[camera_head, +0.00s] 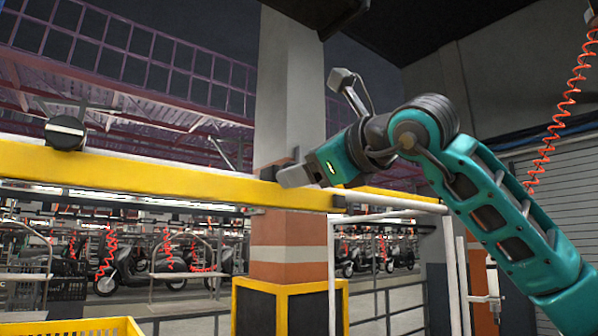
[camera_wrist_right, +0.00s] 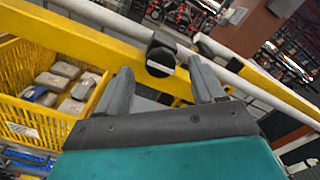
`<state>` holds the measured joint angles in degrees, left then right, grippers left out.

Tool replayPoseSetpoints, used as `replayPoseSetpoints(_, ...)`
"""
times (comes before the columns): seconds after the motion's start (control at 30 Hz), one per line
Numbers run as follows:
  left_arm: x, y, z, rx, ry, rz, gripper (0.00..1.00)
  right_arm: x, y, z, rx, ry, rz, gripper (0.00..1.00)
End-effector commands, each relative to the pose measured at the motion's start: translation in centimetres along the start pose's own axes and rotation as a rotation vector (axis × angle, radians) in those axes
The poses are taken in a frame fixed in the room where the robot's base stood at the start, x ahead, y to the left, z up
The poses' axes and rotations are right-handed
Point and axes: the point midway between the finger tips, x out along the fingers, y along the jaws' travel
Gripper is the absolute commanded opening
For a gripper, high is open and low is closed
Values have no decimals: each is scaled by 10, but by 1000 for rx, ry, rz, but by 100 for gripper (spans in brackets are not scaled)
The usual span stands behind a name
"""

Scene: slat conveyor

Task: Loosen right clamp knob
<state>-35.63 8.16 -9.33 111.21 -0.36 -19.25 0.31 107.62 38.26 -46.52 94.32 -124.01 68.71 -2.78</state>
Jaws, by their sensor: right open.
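In the wrist view a round black clamp knob (camera_wrist_right: 161,54) with a pale bar across its face sits on the yellow beam (camera_wrist_right: 70,38). My right gripper (camera_wrist_right: 160,82) is open, with its two grey fingers apart. The knob shows between and just beyond the fingertips; I see no contact. In the head view my right gripper (camera_head: 290,176) is at the yellow beam (camera_head: 150,180), and it largely hides what lies behind it there. Another black knob (camera_head: 66,132) with a pale bar is on the beam at the far left. My left gripper is out of view.
A yellow crate (camera_wrist_right: 35,118) holding several grey boxes stands below the beam in the wrist view. A pillar (camera_head: 285,100) rises behind the beam. A white frame (camera_head: 390,218) is under my right arm. A red coiled hose (camera_head: 565,105) hangs at right.

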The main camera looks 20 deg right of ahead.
Motion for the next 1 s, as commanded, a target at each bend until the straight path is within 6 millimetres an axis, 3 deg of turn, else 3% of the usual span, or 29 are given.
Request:
replayPoseSetpoints(0.2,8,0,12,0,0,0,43,-51,1,-2,-1,-3,-4,68)
replayPoseSetpoints(0.43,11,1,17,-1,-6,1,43,-92,0,-1,-2,-2,-2,68)
replayPoseSetpoints(0.6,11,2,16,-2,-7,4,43,-104,0,0,-1,0,0,68)
replayPoseSetpoints(1.0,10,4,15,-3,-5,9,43,-106,0,0,-1,0,0,68)
